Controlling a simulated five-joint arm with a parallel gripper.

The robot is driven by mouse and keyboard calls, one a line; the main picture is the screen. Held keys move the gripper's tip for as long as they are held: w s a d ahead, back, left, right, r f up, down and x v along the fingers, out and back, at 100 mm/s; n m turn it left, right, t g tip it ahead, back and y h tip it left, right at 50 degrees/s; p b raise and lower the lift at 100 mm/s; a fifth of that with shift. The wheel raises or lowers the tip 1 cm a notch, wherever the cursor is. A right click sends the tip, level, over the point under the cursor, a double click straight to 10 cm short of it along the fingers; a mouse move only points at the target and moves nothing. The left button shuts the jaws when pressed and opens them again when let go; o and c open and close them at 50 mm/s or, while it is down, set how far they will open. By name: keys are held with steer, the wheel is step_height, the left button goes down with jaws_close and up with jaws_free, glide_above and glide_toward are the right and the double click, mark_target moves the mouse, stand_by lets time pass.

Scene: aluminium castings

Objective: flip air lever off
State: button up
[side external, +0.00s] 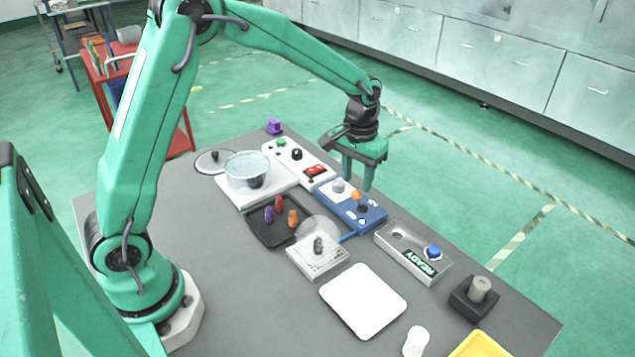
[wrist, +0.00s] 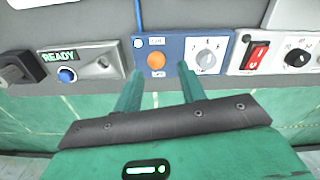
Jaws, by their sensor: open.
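The air lever is most likely the orange ball-topped lever (side external: 356,195) on the blue panel (side external: 376,215). In the wrist view, the orange ball (wrist: 156,60) sits on the blue panel (wrist: 180,38) between two small white labels too small to read surely. My gripper (side external: 357,181) is open and empty, pointing down just above and behind the panel. In the wrist view, my gripper (wrist: 159,69) has a fingertip on each side of the ball, with gaps visible. I cannot tell how far the fingertips are from the ball, nor which way the lever tilts.
A grey dial (wrist: 206,57) is beside the lever on the same panel. A grey box with a READY display (side external: 421,263) and blue button stands on one side. A white panel with a red switch (side external: 315,170) stands on the other. A pot (side external: 247,176) is farther left.

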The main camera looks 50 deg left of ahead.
mark_target(358, 198)
steer(key=shift+d+f, duration=0.15)
steer(key=shift+f, duration=1.45)
steer(key=shift+d+f, duration=0.1)
steer(key=shift+f, duration=1.45)
jaws_close()
